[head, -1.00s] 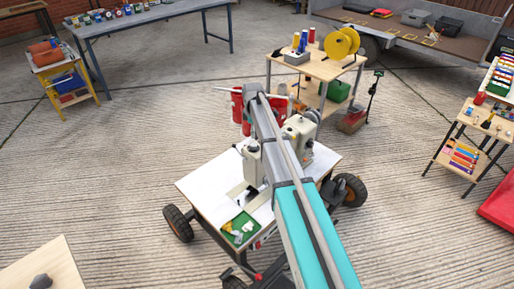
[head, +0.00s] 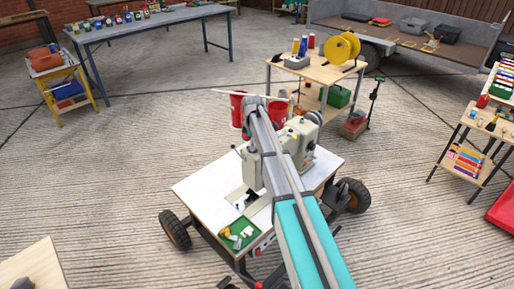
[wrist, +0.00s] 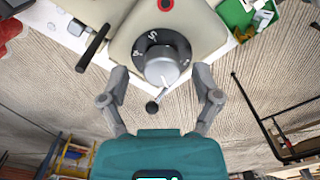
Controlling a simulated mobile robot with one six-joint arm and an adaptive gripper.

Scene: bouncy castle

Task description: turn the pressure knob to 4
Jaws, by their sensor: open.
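A cream sewing machine (head: 301,137) stands on the white-topped cart (head: 200,187) in the head view, partly behind my arm. In the wrist view its end (wrist: 185,22) carries a black dial (wrist: 152,40) with white figures, one of them like a 5. The silver pressure knob (wrist: 161,69) sits on this dial. What it points to cannot be read clearly. My gripper (wrist: 161,73) is open, with one fingertip on each side of the knob and a visible gap at both. Whether the tips reach its depth is unclear. In the head view my gripper is hidden.
A black lever (wrist: 93,47) sticks out left of the dial, close to my left finger. A thin rod with a black ball (wrist: 152,107) lies between the fingers. A green tray (head: 240,232) with small parts sits on the cart. Red containers (head: 237,108) show behind my arm.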

